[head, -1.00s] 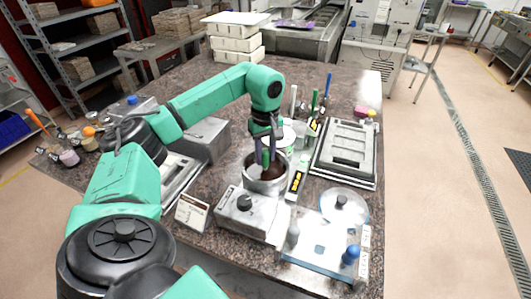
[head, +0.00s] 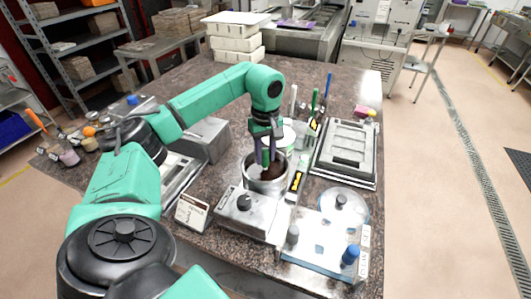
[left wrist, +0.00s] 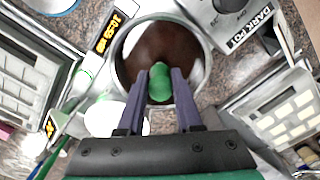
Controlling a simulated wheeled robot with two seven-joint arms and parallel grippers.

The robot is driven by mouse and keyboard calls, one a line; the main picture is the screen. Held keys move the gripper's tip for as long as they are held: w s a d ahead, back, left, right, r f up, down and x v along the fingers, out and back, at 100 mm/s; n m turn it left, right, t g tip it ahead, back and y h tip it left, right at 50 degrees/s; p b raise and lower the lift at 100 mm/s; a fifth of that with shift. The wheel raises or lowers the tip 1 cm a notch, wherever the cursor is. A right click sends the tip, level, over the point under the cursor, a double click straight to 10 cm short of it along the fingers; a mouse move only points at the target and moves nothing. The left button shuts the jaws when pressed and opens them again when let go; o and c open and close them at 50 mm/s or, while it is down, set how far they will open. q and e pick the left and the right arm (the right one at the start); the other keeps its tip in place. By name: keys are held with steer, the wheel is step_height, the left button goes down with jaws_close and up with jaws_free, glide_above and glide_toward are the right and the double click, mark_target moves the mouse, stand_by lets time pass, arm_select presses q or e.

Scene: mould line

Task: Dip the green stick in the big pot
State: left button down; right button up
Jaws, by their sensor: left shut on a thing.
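My left gripper (head: 267,157) is shut on a green stick (head: 265,160) over the steel pot (head: 250,181), the largest pot I see. In the left wrist view, the rounded green end (left wrist: 159,82) shows between the purple fingers, within the pot's rim (left wrist: 203,75). The pot holds dark brown liquid (left wrist: 150,45) and sits on a grey unit (head: 249,212) labelled "DARK POT". The fingers hide part of the stick, and I cannot tell how deep it reaches. My right gripper is not in view.
A white tub (head: 287,136) stands close behind the pot. A digital display (head: 297,182) is right of it. A grey mould (head: 347,150) lies farther right. A clear tray (head: 318,238) with a blue knob is in front. Upright coloured sticks (head: 314,101) stand behind.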

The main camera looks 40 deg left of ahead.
arm_select(q)
steer(key=shift+r+p, duration=2.3)
steer(key=shift+r, duration=0.35)
steer(key=shift+r+p, duration=0.95)
steer(key=shift+r, duration=0.2)
step_height(320, 180, up, 4)
steer(key=p, duration=0.3)
steer(key=shift+p, duration=0.35)
